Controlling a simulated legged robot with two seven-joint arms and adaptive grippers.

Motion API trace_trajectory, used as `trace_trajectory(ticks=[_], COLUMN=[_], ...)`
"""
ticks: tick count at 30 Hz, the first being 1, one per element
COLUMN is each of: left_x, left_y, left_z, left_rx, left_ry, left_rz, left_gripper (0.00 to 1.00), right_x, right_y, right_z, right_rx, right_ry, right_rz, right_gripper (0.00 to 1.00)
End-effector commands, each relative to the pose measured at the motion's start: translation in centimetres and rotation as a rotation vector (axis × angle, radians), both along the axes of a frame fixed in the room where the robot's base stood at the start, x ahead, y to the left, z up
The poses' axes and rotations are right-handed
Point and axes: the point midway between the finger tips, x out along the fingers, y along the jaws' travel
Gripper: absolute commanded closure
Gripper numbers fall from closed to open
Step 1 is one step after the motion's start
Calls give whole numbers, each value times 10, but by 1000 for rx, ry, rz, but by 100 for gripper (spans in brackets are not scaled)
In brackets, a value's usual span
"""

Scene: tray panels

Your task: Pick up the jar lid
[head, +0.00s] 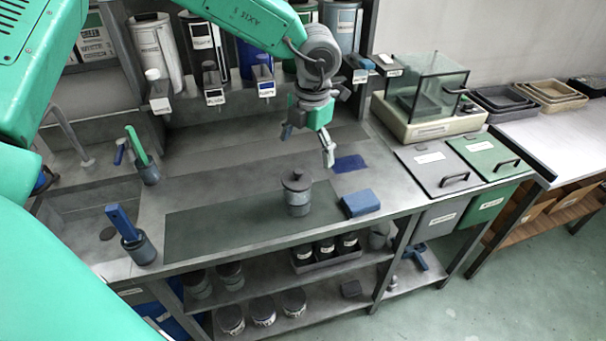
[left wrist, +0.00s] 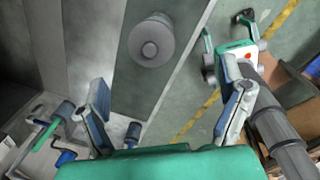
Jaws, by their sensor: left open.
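The jar lid (head: 296,179) is a dark grey disc with a round knob, on top of a grey jar (head: 299,202). The jar stands upright on the dark mat of the workbench. From above, the lid (left wrist: 150,47) shows in the left wrist view as a round disc, beyond my fingertips. My left gripper (head: 307,145) is open and empty, above and slightly behind the lid, not touching it. Its two spread fingers also show in the left wrist view (left wrist: 165,75). What seems to be my right gripper (left wrist: 230,50) hangs over the floor there; its finger state is unclear.
A blue block (head: 360,203) lies right of the jar. Cups with blue and green handles (head: 138,248) stand at the left. Labelled dispensers (head: 213,82) line the back, and a glass-covered box (head: 432,90) stands back right. The dark mat (head: 215,225) left of the jar is clear.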

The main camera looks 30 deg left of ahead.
Motion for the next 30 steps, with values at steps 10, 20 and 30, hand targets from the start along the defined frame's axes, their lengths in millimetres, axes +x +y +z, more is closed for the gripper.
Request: trace_trajectory(ticks=[10,20,30], left_x=[6,-4,-3], left_y=[7,15,20], left_z=[-50,-88,-101], left_rx=[2,7,1], left_ry=[5,6,3], left_rz=[-1,-3,-2], left_gripper=[12,12,12], right_x=[1,1,1], right_y=[0,0,0], right_z=[3,13,13], right_rx=[0,0,0], right_ry=[-3,-3,-3], right_rz=[1,1,0], right_gripper=[60,60,60])
